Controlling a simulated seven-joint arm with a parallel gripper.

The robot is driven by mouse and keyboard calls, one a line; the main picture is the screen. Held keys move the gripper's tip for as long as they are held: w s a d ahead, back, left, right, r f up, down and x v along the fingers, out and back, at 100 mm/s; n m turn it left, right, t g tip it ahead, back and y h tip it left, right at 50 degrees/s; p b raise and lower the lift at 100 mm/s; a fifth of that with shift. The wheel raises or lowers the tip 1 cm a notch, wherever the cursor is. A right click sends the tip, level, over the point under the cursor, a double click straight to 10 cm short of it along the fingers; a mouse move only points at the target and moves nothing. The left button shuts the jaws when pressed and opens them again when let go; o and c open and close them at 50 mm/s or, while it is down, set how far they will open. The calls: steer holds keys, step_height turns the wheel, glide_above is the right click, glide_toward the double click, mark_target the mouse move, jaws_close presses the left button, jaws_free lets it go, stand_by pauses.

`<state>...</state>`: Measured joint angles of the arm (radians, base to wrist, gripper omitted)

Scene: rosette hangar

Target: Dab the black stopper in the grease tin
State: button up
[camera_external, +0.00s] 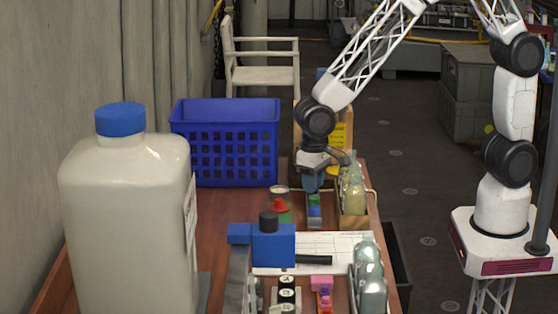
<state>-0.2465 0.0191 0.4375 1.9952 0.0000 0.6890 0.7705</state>
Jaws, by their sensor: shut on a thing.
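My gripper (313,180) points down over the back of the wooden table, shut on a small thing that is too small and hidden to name. A small blue and green object (314,208) is just below the fingertips; I cannot tell whether they touch. A small round pale-topped tin (279,189), which may be the grease tin, is just left of my gripper. A black round top (268,221) shows on a blue block (272,245) nearer the camera. I cannot tell whether this or the held thing is the black stopper.
A large white jug (125,220) with a blue cap fills the left front. A blue basket (225,145) stands behind. Glass bottles (353,190) stand in a wooden box right of my gripper, and more (370,275) stand at front right. A red-topped item (278,206) is close by.

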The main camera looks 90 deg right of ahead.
steer(key=shift+r, duration=1.5)
steer(key=shift+w, duration=0.1)
steer(key=w+d, duration=0.2)
steer(key=w, duration=0.1)
steer(key=w+d, duration=0.2)
steer(key=w, duration=0.1)
steer(key=w+d, duration=0.2)
steer(key=shift+w+d+r, duration=0.1)
steer(key=shift+w+r, duration=0.1)
steer(key=shift+w, duration=0.2)
steer(key=shift+f, duration=0.2)
steer(key=shift+f, duration=1.15)
steer(key=shift+f, duration=0.6)
stand_by(2.8)
steer(key=shift+r, duration=0.25)
